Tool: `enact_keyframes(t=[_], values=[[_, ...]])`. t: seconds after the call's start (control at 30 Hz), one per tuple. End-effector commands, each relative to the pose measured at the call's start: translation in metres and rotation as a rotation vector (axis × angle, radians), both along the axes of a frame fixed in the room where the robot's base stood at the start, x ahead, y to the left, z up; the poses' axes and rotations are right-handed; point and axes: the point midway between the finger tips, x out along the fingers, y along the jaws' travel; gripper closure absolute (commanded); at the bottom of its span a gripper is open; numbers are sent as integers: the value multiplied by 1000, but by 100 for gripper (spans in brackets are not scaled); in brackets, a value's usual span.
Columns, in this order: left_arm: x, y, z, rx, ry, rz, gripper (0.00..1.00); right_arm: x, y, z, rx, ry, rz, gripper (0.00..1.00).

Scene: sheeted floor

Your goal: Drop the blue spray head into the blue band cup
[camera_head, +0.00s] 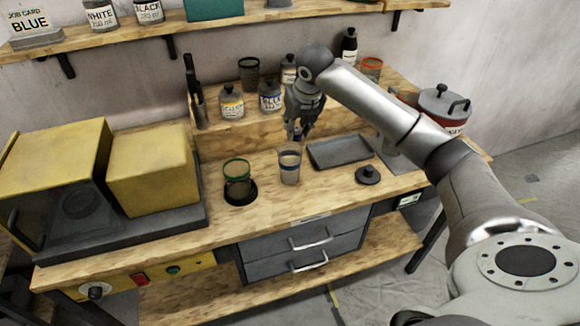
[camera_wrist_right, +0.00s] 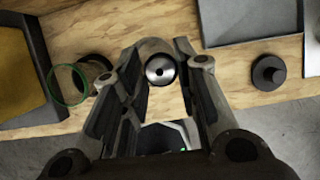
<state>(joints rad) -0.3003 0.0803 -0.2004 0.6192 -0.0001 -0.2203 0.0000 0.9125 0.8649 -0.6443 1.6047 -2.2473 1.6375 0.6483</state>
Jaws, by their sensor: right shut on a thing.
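My right gripper (camera_head: 298,132) points down over the workbench, above and just behind the blue band cup (camera_head: 289,168). In the right wrist view a round metallic end (camera_wrist_right: 160,70) of the held piece shows between the fingers. The blue band cup stands upright and clear-walled on the bench. In the wrist view I cannot clearly separate the cup from the held piece. My left gripper is out of view.
A green-banded cup (camera_head: 237,172) stands left of the blue band cup on a dark round base. A grey tray (camera_head: 339,151) and black lid (camera_head: 368,175) are to the right. Labelled bottles (camera_head: 231,102) stand behind; a yellow box (camera_head: 153,170) is at left.

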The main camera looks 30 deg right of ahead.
Motion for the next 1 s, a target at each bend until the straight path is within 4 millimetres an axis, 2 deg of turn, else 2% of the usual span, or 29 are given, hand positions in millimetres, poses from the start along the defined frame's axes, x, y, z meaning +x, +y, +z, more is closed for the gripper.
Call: enact_keyframes(t=[0.17,0.2,0.4,0.77,0.87,1.0], values=[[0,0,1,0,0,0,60,0,0,1,0,-1,0,96],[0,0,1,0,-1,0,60,0,0,1,0,-1,0,70],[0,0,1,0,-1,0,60,0,0,0,0,-1,0,46],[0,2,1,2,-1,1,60,-1,0,4,0,-1,0,46],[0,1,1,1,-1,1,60,-5,1,15,-1,-5,0,46],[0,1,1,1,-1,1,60,-14,3,41,-1,-6,0,46]])
